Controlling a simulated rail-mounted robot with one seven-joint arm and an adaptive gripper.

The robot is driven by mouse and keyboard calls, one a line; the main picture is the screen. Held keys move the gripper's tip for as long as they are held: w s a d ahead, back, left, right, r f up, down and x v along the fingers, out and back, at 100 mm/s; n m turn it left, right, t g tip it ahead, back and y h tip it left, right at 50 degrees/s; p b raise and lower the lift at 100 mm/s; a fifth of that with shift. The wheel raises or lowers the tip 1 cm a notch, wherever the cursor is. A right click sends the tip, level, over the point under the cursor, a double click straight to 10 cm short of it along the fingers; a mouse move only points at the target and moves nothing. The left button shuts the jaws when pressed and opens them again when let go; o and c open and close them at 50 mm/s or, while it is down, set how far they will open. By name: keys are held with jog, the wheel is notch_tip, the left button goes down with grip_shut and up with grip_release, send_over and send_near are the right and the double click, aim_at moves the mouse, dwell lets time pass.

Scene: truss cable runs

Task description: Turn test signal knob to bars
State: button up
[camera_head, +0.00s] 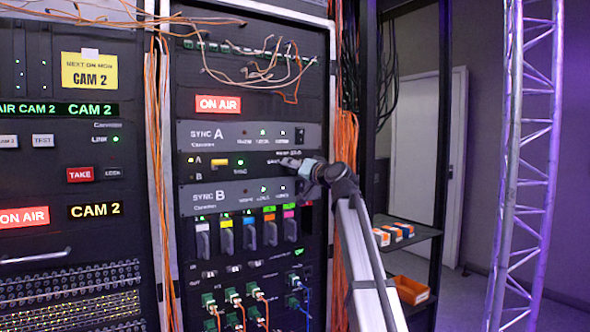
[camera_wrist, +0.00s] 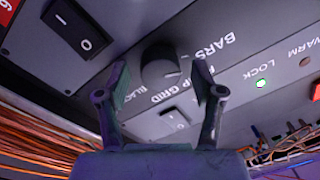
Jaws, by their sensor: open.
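The dark round test signal knob (camera_wrist: 158,64) shows in the wrist view, on a grey panel with BARS, GRID and BLACK lettering around it. The view is turned, so the lettering is tilted. A pale mark on the knob points to the right; which label it lines up with is hard to tell. My gripper (camera_wrist: 160,74) is open, with one finger on each side of the knob and visible gaps between. In the head view, my gripper (camera_head: 290,163) is at the right end of the strip between SYNC A and SYNC B. It hides the knob there.
A black rocker switch (camera_wrist: 75,28) sits left of the knob, and a smaller switch (camera_wrist: 172,118) lies below it between my fingers. A green LOCK light (camera_wrist: 261,83) is to the right. Orange cables (camera_head: 345,190) hang down the rack's right edge, close to my arm.

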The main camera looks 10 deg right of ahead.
jog(key=v, duration=1.2)
